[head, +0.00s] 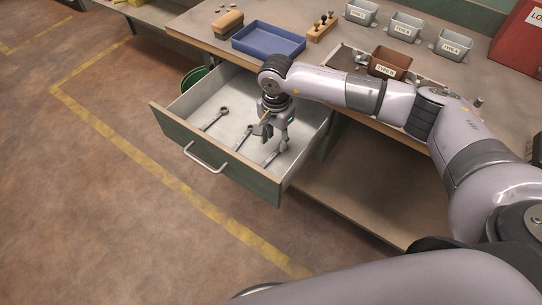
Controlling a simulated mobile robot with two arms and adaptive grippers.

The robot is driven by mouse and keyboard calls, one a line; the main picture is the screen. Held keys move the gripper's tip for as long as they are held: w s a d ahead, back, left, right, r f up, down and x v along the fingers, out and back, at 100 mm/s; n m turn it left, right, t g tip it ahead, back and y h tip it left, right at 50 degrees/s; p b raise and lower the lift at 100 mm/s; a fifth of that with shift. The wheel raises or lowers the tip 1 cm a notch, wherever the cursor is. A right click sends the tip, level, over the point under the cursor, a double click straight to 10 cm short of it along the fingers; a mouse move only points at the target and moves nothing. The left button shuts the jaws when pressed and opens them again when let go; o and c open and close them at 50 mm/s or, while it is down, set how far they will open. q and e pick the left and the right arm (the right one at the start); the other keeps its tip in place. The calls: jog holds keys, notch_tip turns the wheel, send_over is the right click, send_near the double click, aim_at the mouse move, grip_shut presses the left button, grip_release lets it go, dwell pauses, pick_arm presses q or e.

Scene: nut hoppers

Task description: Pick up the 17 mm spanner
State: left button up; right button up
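An open drawer (180,134) under the bench holds three spanners on its pale floor. The left spanner (213,119) lies clear of the gripper. The middle spanner (242,138) lies just left of the gripper and is partly hidden near it. The right spanner (270,158) lies below and beside the fingers. No size marks can be read, so I cannot tell which is the 17 mm one. My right gripper (273,139) points down into the drawer, fingers apart, with nothing visibly held. Contact with a spanner cannot be told. My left gripper is out of view.
The drawer's green front (222,158) has a metal handle (205,160). On the bench are a blue tray (268,39), a wooden brush-like block (227,23), several grey hoppers (404,27) and a brown one (389,63). A red box (520,45) stands at right.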

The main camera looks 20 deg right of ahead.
aim_at(276, 152)
notch_tip(276, 152, down, 5)
jog(key=shift+d+r+p, duration=0.1)
jog(key=shift+p, duration=0.35)
jog(key=shift+c, duration=0.4)
grip_shut()
